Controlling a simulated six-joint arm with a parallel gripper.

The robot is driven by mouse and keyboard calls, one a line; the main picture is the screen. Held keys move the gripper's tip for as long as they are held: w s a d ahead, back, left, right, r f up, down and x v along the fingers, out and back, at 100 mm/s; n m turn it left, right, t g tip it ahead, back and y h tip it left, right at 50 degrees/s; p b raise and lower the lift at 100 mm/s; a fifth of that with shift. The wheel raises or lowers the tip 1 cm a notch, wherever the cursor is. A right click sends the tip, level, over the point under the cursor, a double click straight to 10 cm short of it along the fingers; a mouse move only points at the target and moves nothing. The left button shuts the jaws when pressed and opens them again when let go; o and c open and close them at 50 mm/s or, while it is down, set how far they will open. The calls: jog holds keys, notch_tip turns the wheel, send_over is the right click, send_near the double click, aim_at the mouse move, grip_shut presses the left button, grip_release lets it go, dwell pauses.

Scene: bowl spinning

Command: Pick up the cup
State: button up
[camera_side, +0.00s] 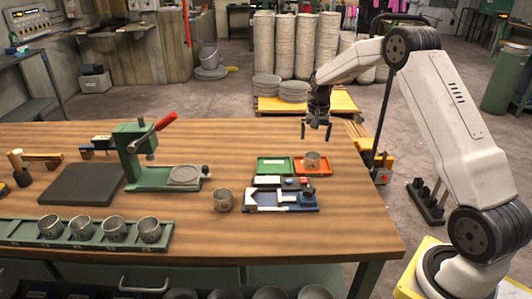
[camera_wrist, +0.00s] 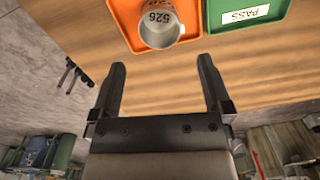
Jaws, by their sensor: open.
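A grey metal cup (camera_side: 312,160) stands in the orange tray (camera_side: 326,170). In the wrist view this cup (camera_wrist: 160,22) bears the number 526, and the orange tray (camera_wrist: 122,18) lies around it. My gripper (camera_side: 317,134) points down above the table's back part, higher than the cup and apart from it. In the wrist view its fingers (camera_wrist: 162,68) are spread with nothing between them, and the cup lies beyond the fingertips. A second cup (camera_side: 223,200) stands alone on the table. Several more cups (camera_side: 115,229) sit in a green rack at the front left.
A green tray (camera_side: 263,170) labelled PASS in the wrist view (camera_wrist: 240,14) adjoins the orange tray. A blue tray (camera_side: 253,207) with small items lies in front. A green press (camera_side: 132,178) with a red handle stands left. The table's right end is clear.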

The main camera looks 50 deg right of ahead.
jog(key=shift+a, duration=0.1)
jog(key=m, duration=0.8)
send_near(223, 198)
jog(key=s+a, duration=0.1)
jog(key=s, duration=0.1)
jog(key=shift+w+a+f, duration=0.1)
jog(key=shift+a+f, duration=0.05)
jog(key=shift+f, duration=1.9)
jog(key=shift+w+a+f, duration=0.1)
jog(key=shift+a+f, duration=0.05)
jog(key=shift+f, duration=1.9)
jog(key=c, duration=1.1)
jog(key=shift+o, duration=0.2)
jog(key=shift+r, duration=0.2)
